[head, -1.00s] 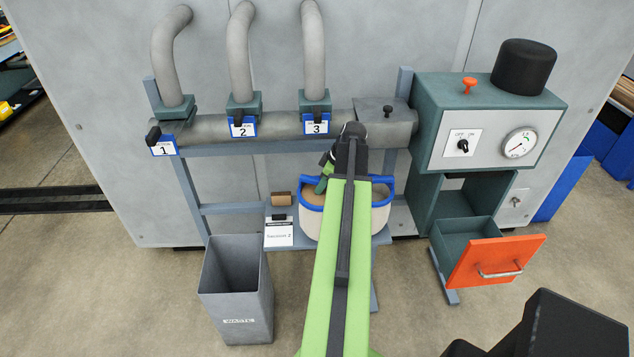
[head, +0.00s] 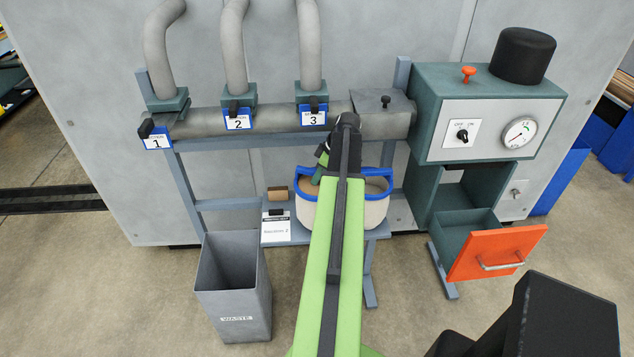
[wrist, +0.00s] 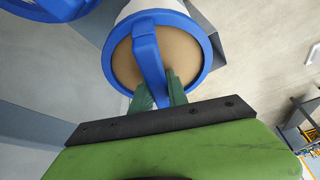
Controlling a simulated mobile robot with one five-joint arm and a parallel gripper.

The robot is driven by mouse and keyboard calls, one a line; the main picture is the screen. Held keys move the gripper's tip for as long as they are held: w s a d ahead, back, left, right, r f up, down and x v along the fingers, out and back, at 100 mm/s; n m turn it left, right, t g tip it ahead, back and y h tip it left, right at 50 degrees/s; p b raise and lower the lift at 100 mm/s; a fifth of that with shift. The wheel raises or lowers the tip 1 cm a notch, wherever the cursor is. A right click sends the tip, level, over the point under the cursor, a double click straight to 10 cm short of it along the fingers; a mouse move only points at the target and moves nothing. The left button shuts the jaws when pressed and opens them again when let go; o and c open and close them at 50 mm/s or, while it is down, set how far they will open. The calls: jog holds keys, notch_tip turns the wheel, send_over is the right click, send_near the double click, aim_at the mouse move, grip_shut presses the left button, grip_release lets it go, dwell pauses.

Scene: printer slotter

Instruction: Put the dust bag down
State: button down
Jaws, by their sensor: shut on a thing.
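The dust bag (head: 375,215) is pale cream with a blue rim and a tan top. In the head view it is over the low grey shelf (head: 383,232), partly hidden by my arm. I cannot tell whether it touches the shelf. In the wrist view its blue handle (wrist: 148,60) crosses the round tan top. My gripper (wrist: 160,85) is shut on this handle with its green fingers. In the head view my gripper (head: 321,170) is mostly hidden behind my arm.
A grey waste bin (head: 235,290) stands left of the shelf. A sign (head: 276,228) and a small brown block (head: 277,194) are on the shelf's left. An open orange-fronted drawer (head: 492,252) juts out at right. Numbered pipes run above. Another blue-rimmed thing (wrist: 60,8) shows in the wrist view.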

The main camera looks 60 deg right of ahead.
jog(key=shift+f, duration=0.4)
jog(key=shift+f, duration=0.15)
jog(key=c, duration=1.3)
grip_release()
jog(key=p+v, duration=0.7)
jog(key=v, duration=0.1)
jog(key=shift+w, duration=0.15)
jog(key=shift+f, duration=0.1)
